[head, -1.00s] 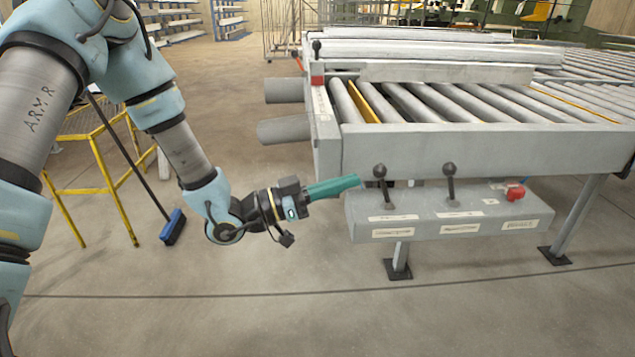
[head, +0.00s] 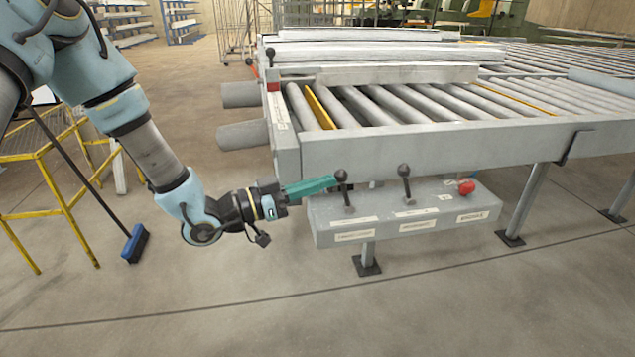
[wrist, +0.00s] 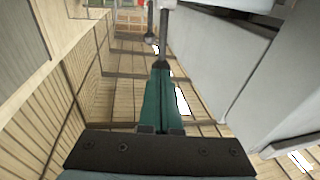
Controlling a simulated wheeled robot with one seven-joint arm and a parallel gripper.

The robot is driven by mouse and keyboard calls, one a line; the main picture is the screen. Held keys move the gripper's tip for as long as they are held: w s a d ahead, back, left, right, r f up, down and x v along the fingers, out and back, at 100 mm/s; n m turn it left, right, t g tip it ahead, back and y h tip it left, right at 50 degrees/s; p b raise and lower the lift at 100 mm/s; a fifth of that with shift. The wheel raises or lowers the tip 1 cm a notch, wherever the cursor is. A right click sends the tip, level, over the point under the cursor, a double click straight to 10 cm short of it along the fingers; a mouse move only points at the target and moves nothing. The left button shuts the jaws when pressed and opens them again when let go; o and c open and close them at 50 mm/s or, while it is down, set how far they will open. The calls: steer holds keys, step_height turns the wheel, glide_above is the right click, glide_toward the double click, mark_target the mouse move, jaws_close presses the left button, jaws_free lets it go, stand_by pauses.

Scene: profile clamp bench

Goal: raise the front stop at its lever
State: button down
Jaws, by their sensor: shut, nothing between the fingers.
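Two dark ball-topped levers stand on the grey control box at the front of the roller bench: the left lever (head: 347,193) and the right lever (head: 406,186). Labels on the box are too small to read. My gripper (head: 334,182) has teal fingers, shut and empty, pointing right with their tips at the left lever's knob. In the wrist view, the dark knob of the nearer lever (wrist: 163,36) lies right at the fingertips (wrist: 161,72); contact cannot be told. The farther lever (wrist: 150,22) shows just beyond.
The control box (head: 340,238) also bears a red button (head: 466,187) at right. Floor in front is clear.

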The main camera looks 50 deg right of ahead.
mark_target(344, 175)
steer(key=shift+s+d+r+t+y+p, duration=0.35)
steer(key=shift+d+r+y+p, duration=0.1)
steer(key=shift+r+y+p, duration=0.25)
steer(key=s+d+t+y+p, duration=0.1)
steer(key=s+d+r+m+t+y+p, duration=0.1)
steer(key=y+p, duration=0.1)
steer(key=shift+s+d, duration=0.1)
steer(key=shift+d, duration=0.2)
steer(key=shift+s+d, duration=0.35)
steer(key=shift+d, duration=0.1)
steer(key=shift+s+r+y, duration=0.15)
steer(key=shift+y, duration=0.15)
